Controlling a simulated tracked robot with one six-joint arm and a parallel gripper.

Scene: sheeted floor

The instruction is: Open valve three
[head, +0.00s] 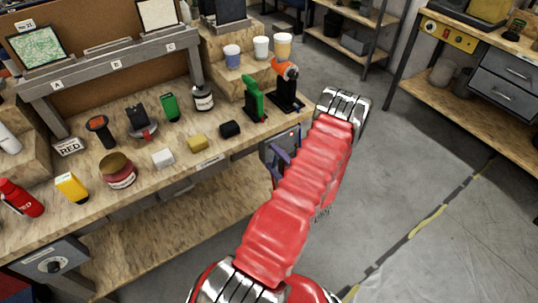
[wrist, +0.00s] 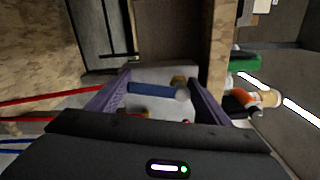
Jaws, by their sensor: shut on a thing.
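My gripper (head: 280,163) reaches down beside the workbench's right end in the head view. In the wrist view its two purple fingers (wrist: 158,80) stand apart on either side of a blue bar-shaped handle (wrist: 152,89) with a rounded grey end. The gripper is shut on this blue handle, which spans the gap between the fingers. Small red and yellow parts show just below the handle, partly hidden by the gripper body. I see no number on the handle, so I cannot tell which valve it is. My arm hides part of this area in the head view.
A grey box (head: 287,141) with a small red light is on the bench's end, close to my gripper. The workbench (head: 220,160) holds cups, a green drill-like tool (head: 254,98), an orange-and-black tool (head: 287,88) and jars. Red lines (wrist: 40,100) run at left in the wrist view. Open floor (head: 400,170) lies right.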

